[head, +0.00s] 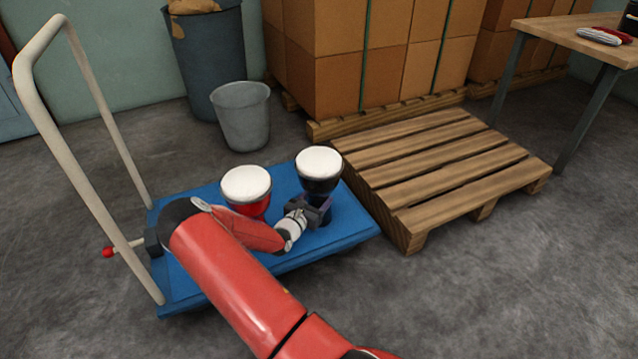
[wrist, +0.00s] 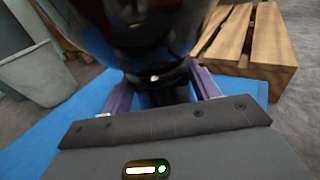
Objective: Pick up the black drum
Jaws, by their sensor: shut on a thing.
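The black drum (head: 319,173) with a white head stands upright at the right end of the blue platform cart (head: 345,232). My gripper (head: 318,208) is shut on its narrow lower part, below the bowl. In the wrist view the drum's glossy dark bowl (wrist: 145,35) fills the top middle, and my gripper's purple fingers (wrist: 160,97) lie on both sides of its waist. A red drum (head: 247,190) with a white head stands to the left of the black drum, partly hidden behind my red arm. The black drum's base is mostly hidden by my gripper.
A wooden pallet (head: 440,170) lies right beside the cart. The cart's beige handle (head: 40,110) rises at the left. A grey bucket (head: 242,115) and a larger bin (head: 205,60) stand behind. Stacked boxes (head: 360,80) and a table (head: 580,35) are farther back.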

